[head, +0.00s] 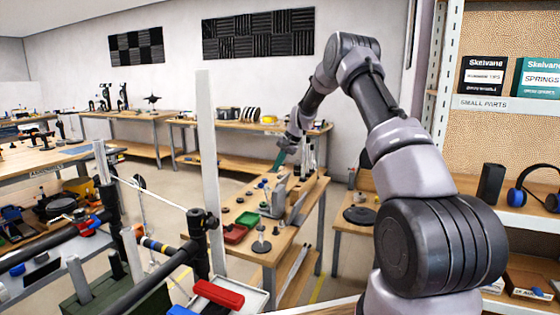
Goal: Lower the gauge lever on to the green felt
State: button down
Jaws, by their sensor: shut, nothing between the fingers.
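My arm reaches up from the right and bends down over a wooden bench (312,197) in the middle of the head view. My gripper (280,160) is small and far off at the arm's end, shut and empty, above the bench's far part. A small green patch (248,218) lies on the bench beside a red tray; I cannot tell whether it is felt. Grey upright metal parts (279,197) stand to its right. I cannot tell which part is the gauge lever, or whether my gripper touches anything.
The red tray (235,233) and a small stand with a round base (262,243) sit near the bench's front left. A pale upright post (209,160) rises left of the bench. Shelves with headphones (525,190) stand close on the right. Open floor shows behind the bench.

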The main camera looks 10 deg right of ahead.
aim_at(262, 184)
jog(key=shift+w+a+r+x, duration=0.15)
jog(key=shift+a+x, duration=0.05)
jog(key=shift+x, duration=1.05)
jog(key=shift+w+a+r+x, duration=0.1)
jog(key=shift+w+a+x, duration=0.1)
jog(key=shift+x, duration=1.05)
jog(key=shift+w+a+r+x, duration=0.15)
jog(key=shift+a+x, duration=0.05)
jog(key=shift+x, duration=1.05)
jog(key=shift+a, duration=0.1)
